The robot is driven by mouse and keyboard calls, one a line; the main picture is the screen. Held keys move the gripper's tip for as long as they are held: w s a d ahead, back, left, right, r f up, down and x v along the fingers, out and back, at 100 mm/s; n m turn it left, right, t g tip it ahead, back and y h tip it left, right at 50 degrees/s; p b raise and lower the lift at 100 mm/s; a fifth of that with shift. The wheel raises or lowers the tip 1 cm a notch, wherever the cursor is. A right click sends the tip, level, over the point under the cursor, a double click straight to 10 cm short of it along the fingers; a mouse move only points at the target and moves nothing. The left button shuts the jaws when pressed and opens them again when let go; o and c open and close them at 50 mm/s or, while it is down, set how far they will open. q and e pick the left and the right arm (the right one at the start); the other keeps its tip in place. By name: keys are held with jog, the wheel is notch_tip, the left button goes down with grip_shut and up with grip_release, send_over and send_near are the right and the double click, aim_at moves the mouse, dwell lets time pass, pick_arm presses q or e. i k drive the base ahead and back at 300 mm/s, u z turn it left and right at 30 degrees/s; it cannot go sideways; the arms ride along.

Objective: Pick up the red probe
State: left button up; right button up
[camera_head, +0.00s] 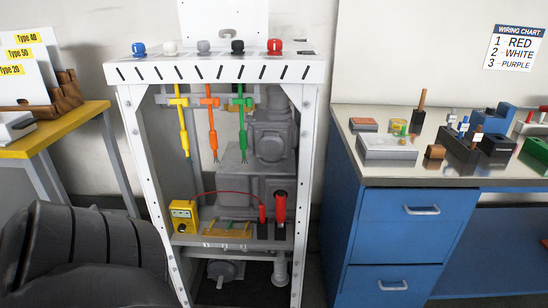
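A yellow multimeter (183,216) stands on the lower shelf of the white dispenser frame (135,150). A thin red lead runs from it to the right, to a slim red probe (262,214) standing upright near the shelf's right end. Close to its right is a thicker red upright piece (279,206) with a dark part below it; I cannot tell if it is a second probe. Dark holders or handles sit below both red pieces. Neither of my grippers is in view.
Yellow, orange and green cables (213,130) hang above the shelf. A yellow piece (228,229) lies between meter and probe. Frame posts flank the opening. A blue cabinet (400,235) with a cluttered top stands right, a yellow-topped table (60,130) left. A dark ribbed shape fills the bottom left.

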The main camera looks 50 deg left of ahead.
aim_at(261, 208)
jog(key=u, duration=0.8)
jog(key=i, duration=1)
jog(key=u, duration=1)
